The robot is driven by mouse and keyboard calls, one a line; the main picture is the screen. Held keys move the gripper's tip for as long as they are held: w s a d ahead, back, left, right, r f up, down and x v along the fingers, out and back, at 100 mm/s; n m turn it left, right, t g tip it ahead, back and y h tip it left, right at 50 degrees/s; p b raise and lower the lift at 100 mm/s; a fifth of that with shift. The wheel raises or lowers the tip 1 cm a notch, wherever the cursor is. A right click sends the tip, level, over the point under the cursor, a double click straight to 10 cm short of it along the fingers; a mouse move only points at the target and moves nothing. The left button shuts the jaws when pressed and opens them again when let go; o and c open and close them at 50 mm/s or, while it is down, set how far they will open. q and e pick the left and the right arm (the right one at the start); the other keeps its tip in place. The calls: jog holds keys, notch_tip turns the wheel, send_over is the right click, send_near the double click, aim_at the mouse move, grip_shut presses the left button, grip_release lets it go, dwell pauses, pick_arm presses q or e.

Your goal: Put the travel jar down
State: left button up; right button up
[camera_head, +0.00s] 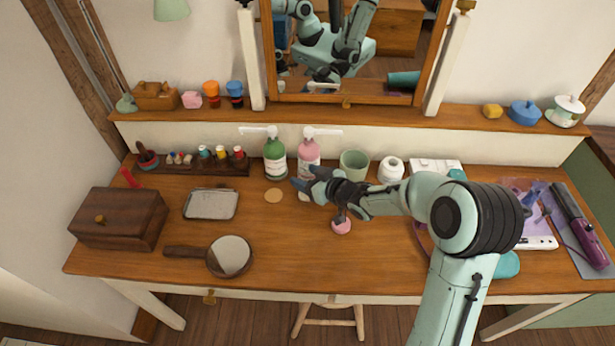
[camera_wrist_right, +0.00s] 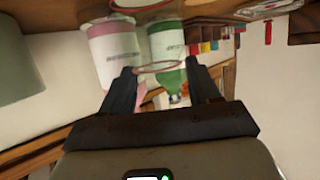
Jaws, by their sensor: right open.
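My right gripper (camera_head: 304,185) is over the back middle of the desk, in front of the green bottle (camera_head: 275,158) and the pink bottle (camera_head: 309,153). In the right wrist view its fingers (camera_wrist_right: 160,68) are apart, with a thin reddish-rimmed ring (camera_wrist_right: 158,67) showing between the tips. I cannot tell whether the ring touches them. A small pale thing (camera_head: 304,196), possibly the travel jar, shows just under the fingers in the head view, mostly hidden. A flat tan disc (camera_head: 273,195) lies to its left. My left gripper is not in view.
A green cup (camera_head: 354,164) and white jar (camera_head: 391,169) stand right of the bottles. A pink-based item (camera_head: 341,226) is below my right wrist. A tray (camera_head: 211,205), hand mirror (camera_head: 229,256) and wooden box (camera_head: 119,219) are left. The front middle of the desk is clear.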

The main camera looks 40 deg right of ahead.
jog(key=p+v, duration=0.2)
jog(key=v, duration=1)
dwell(0.4)
